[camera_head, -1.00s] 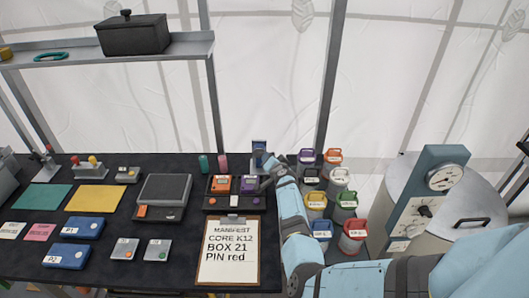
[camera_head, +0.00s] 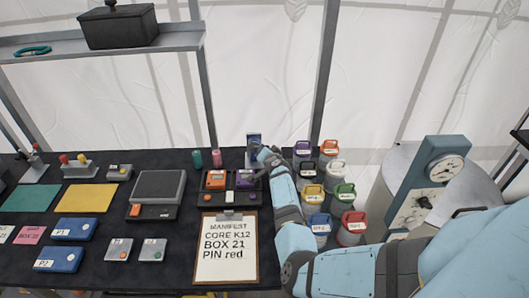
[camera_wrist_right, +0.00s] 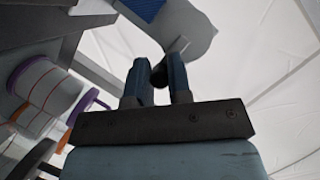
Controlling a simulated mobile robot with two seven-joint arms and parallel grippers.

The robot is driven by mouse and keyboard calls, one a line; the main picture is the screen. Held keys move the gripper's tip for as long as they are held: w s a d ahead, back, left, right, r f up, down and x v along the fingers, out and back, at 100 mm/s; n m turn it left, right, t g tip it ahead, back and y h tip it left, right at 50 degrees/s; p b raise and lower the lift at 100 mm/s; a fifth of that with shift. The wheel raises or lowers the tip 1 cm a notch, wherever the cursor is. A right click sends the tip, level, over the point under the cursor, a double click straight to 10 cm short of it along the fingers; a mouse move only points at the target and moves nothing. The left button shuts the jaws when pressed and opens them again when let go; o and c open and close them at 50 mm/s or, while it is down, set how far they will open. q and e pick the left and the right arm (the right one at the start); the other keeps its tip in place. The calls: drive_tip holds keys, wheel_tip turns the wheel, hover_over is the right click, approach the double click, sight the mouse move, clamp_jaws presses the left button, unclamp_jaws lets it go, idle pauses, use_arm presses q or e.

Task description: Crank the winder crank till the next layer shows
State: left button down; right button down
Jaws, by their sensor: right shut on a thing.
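The winder (camera_head: 253,140) is a small upright blue and grey unit at the back edge of the dark table. In the right wrist view its grey rounded body (camera_wrist_right: 190,32) shows beyond the fingers. My right gripper (camera_wrist_right: 160,78) is shut on a dark round crank knob (camera_wrist_right: 159,75), held between its two blue fingers. In the head view my right gripper (camera_head: 259,153) is small and partly covers the winder, so the crank is hidden there. No layer can be made out on the winder. My left gripper is not in view.
A clipboard manifest (camera_head: 226,252) lies in front. Several lidded coloured canisters (camera_head: 343,195) stand close on the right. Teal and pink cylinders (camera_head: 197,159) stand left of the winder.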

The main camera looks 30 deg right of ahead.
drive_tip(key=shift+f+b, duration=0.25)
drive_tip(key=shift+b, duration=0.35)
drive_tip(key=f+m+t+b, duration=0.1)
drive_tip(key=m+b, duration=0.1)
drive_tip(key=b, duration=0.2)
drive_tip(key=m+t+y+b, duration=0.1)
drive_tip(key=b, duration=0.3)
drive_tip(key=shift+w+a+f+m, duration=0.1)
drive_tip(key=shift+w+f+m, duration=0.05)
drive_tip(key=shift+f+m, duration=0.25)
drive_tip(key=m+b, duration=0.1)
drive_tip(key=b, duration=0.1)
drive_tip(key=shift+a+t+b, duration=0.1)
drive_tip(key=shift+t+b, duration=0.2)
drive_tip(key=shift+w+r+m+b, duration=0.1)
drive_tip(key=shift+m+b, duration=0.2)
drive_tip(key=c, duration=1.1)
unclamp_jaws()
drive_tip(key=shift+w+a, duration=0.1)
drive_tip(key=shift+o, duration=0.2)
